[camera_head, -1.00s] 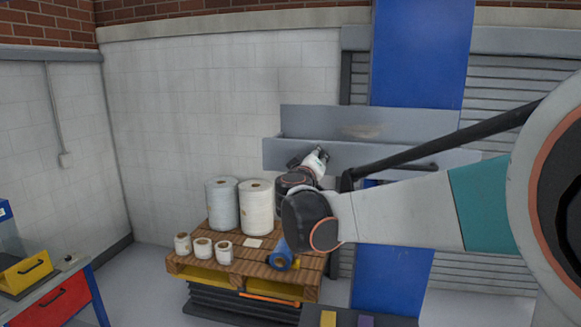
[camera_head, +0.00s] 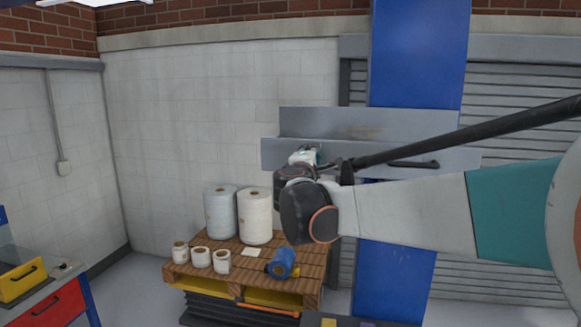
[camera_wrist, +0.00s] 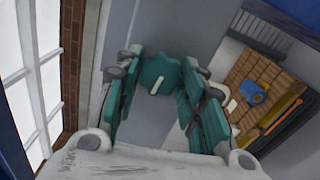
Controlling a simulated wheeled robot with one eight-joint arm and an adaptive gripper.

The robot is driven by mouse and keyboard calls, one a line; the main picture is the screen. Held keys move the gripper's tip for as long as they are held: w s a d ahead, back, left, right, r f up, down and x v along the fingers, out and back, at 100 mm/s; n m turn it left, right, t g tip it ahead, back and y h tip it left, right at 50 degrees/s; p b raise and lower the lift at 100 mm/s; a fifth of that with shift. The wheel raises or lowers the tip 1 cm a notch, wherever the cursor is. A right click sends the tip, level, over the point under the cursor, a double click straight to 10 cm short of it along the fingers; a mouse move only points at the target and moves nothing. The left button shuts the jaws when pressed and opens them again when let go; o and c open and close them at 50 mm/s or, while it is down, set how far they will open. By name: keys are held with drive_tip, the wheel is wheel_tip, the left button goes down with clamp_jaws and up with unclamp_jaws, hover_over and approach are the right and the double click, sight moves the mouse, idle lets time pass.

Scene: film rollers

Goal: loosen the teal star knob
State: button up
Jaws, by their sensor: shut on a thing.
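The teal star knob (camera_wrist: 158,72) shows in the wrist view between the tips of my gripper's two teal fingers. My gripper (camera_wrist: 160,82) is shut on the knob. In the head view my gripper (camera_head: 304,156) is small at the end of my arm, in front of the grey panel (camera_head: 385,122) on the blue column. The knob cannot be made out there, as my wrist and gripper cover that spot.
A wooden pallet (camera_head: 192,277) below carries two tall white rolls, several small rolls and a blue roll (camera_head: 283,262). The blue column (camera_head: 420,50) stands behind my arm. A workbench with a red drawer (camera_head: 52,311) is at the lower left.

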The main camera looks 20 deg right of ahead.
drive_tip(key=shift+s+n, duration=0.1)
drive_tip(key=shift+n, duration=0.7)
drive_tip(key=o, duration=1)
drive_tip(key=shift+a, duration=0.1)
drive_tip(key=shift+o, duration=0.2)
drive_tip(key=v, duration=1.2)
drive_tip(key=shift+f, duration=0.1)
